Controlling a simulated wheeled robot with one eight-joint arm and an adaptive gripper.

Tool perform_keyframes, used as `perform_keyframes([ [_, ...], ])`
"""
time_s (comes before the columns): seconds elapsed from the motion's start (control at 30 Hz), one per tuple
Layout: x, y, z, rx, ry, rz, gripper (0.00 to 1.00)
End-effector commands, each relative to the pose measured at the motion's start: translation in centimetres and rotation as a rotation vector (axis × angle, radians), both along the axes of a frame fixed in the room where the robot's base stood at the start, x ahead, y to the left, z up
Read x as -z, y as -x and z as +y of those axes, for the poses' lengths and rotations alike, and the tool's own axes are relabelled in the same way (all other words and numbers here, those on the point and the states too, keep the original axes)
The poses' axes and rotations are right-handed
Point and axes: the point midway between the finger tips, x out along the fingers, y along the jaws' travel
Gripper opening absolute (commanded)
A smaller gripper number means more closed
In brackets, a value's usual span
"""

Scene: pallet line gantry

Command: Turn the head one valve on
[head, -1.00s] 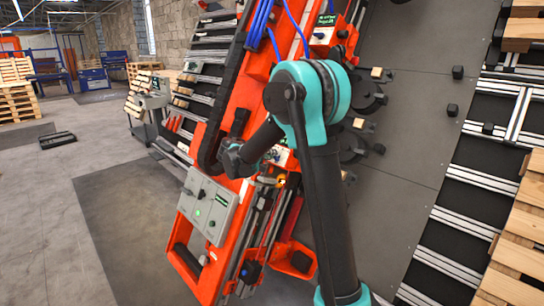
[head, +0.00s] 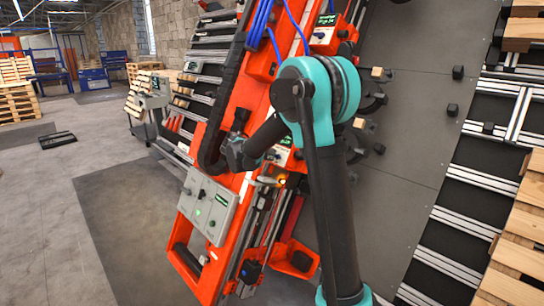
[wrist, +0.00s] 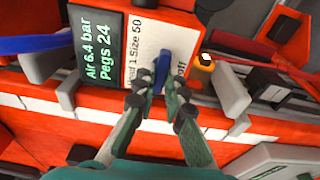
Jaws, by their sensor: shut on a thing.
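In the wrist view, a blue valve lever (wrist: 163,73) stands out from a white panel (wrist: 150,45) printed with "1 Size 50"; part of the print is covered. My gripper (wrist: 158,88) is shut on the lever, with one finger on each side of it. The lever's lower part is hidden between the fingertips. A dark screen (wrist: 92,45) beside the panel reads "Air 6.4 bar" and "Pegs 24" in green. In the head view my arm hides the lever, and the gripper's fingers cannot be made out against the orange machine (head: 245,95).
A small amber lamp (wrist: 205,60) sits right of the lever in the wrist view. In the head view, a grey control box (head: 208,207) is on the machine's lower front. Blue hoses (head: 262,20) hang above. Open floor (head: 115,225) lies left.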

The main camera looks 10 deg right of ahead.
Motion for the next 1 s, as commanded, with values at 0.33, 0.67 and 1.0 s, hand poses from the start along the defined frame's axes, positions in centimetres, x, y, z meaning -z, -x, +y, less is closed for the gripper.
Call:
perform_keyframes([
  [0.33, 0.01, 0.01, 0.07, -0.009, 0.008, 0.012, 0.00],
  [0.67, 0.02, 0.00, 0.06, -0.009, 0.008, 0.012, 0.31],
  [1.0, -0.09, 0.13, 0.17, -0.009, 0.008, 0.012, 0.32],
])
